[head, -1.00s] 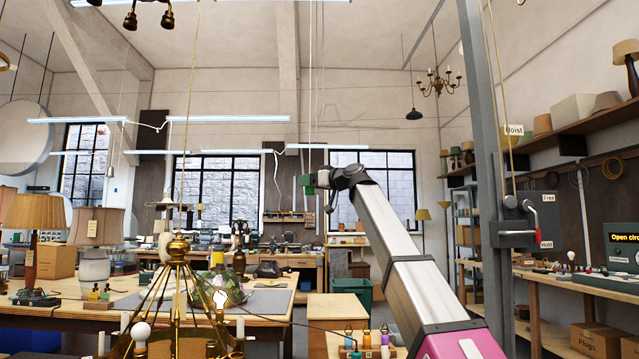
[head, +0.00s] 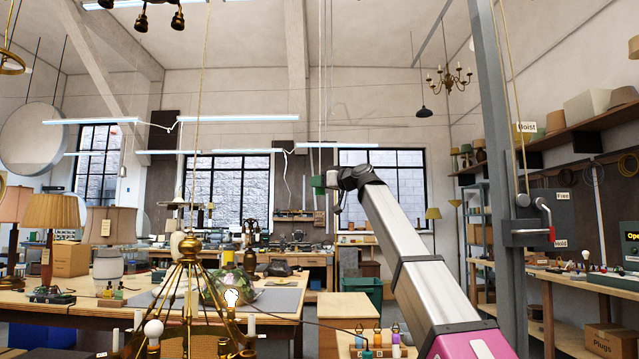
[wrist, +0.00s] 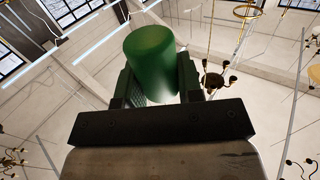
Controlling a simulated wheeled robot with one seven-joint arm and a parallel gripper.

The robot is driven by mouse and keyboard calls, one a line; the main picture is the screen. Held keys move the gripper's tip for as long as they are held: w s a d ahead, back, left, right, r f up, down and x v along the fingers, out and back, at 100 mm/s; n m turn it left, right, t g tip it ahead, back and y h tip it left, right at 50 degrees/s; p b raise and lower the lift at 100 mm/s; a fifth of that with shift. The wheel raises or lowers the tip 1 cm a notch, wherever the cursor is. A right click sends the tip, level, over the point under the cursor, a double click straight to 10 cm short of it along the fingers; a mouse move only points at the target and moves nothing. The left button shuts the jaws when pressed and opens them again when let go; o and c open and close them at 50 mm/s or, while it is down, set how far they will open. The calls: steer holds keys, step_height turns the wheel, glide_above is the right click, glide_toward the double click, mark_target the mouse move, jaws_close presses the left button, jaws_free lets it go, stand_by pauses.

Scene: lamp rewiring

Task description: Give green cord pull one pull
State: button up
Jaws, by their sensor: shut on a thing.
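The green cord pull (head: 318,186) is a small green cylinder near the middle of the head view, high above the workbenches. A thin pale cord (head: 321,90) runs down from above to about its position. My gripper (head: 327,184) is at the end of my raised arm and is shut on the pull. In the wrist view, the pull (wrist: 152,62) fills the space between the two dark green fingers of my gripper (wrist: 158,82).
A brass chandelier (head: 190,295) hangs low in front, left of my arm. A grey post with a hoist box (head: 537,218) and red-handled lever stands to the right. A workbench with lamps (head: 60,305) is at left. The air around the pull looks clear.

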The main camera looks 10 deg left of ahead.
steer(key=shift+f, duration=1.1)
steer(key=shift+r, duration=1.35)
steer(key=o, duration=1)
steer(key=v, duration=1)
steer(key=shift+s+d, duration=0.1)
steer(key=shift+d, duration=0.3)
